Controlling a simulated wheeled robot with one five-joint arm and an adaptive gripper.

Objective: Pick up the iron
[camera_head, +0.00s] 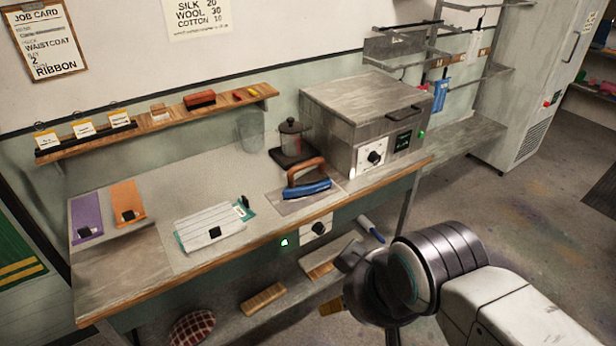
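The iron (308,188) has a blue body and a brown curved handle. It rests on a light grey plate (285,208) near the front edge of the workbench (120,270), right of the middle. My gripper (347,278) is in front of the bench, below and to the right of the iron, and apart from it. My wrist hides much of the gripper, and its fingers are too unclear to tell whether they are open or shut. Nothing hides the iron from my gripper's side in this view.
A grey box-shaped unit (345,115) with a dial stands right behind the iron. A dark-lidded pot (291,138) stands just behind it. A white-and-teal pad (212,228) lies to its left. A blue-ended rod (370,229) sticks out below the bench top. Open floor lies to the right.

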